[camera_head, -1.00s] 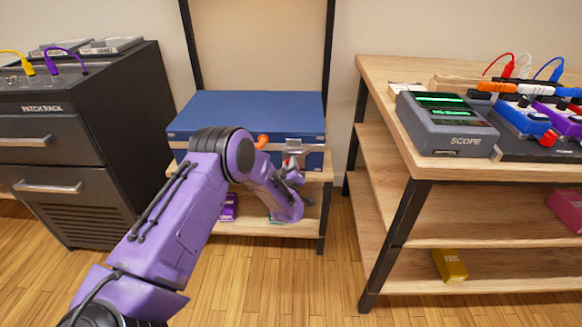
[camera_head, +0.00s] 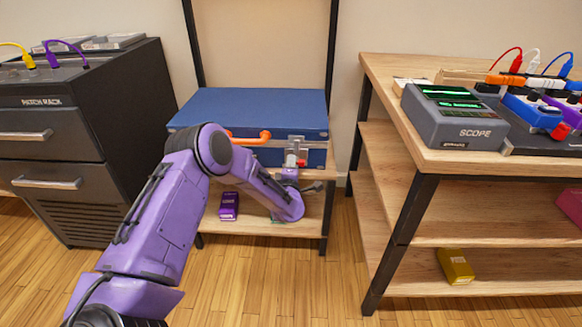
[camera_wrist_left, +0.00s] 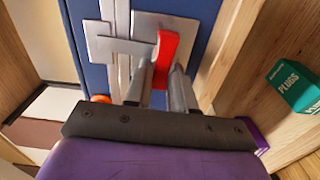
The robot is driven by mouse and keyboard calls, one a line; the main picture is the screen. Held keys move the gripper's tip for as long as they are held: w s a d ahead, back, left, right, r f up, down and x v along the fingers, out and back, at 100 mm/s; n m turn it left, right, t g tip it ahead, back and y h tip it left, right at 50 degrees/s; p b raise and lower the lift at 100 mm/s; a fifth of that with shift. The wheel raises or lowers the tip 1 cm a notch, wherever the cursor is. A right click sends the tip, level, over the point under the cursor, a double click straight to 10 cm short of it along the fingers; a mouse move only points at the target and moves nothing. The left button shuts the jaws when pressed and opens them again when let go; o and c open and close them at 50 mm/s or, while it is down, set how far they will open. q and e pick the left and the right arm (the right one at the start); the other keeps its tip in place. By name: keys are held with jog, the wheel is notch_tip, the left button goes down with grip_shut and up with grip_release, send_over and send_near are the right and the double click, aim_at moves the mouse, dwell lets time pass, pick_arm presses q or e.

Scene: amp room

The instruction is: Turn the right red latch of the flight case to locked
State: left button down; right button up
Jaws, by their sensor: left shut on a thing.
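The blue flight case (camera_head: 245,108) stands closed on a wooden shelf, with its front towards me. Its right red latch (camera_wrist_left: 165,52) sits on a silver metal plate (camera_wrist_left: 110,42) in the left wrist view; in the head view the latch (camera_head: 291,160) is small and partly covered. My left gripper (camera_wrist_left: 164,74) is shut on the red latch, one grey finger on each side of it. The gripper also shows at the case front in the head view (camera_head: 292,167). The left red latch cannot be made out. My right gripper is in neither view.
An orange handle (camera_head: 252,138) is on the case front. A purple box (camera_head: 228,206) lies on the lower shelf. The wrist view shows a green PLUGS box (camera_wrist_left: 297,84). A dark cabinet (camera_head: 75,150) stands left, a wooden bench (camera_head: 450,165) right.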

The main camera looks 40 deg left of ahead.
pick_arm(q)
jog(key=shift+f+n, duration=0.15)
jog(key=shift+n, duration=0.15)
dwell(0.4)
jog(key=c, duration=1)
grip_release()
jog(key=shift+o, duration=0.2)
jog(key=p+v, duration=0.2)
jog(key=v, duration=0.8)
jog(key=shift+s, duration=0.3)
jog(key=shift+d, duration=0.1)
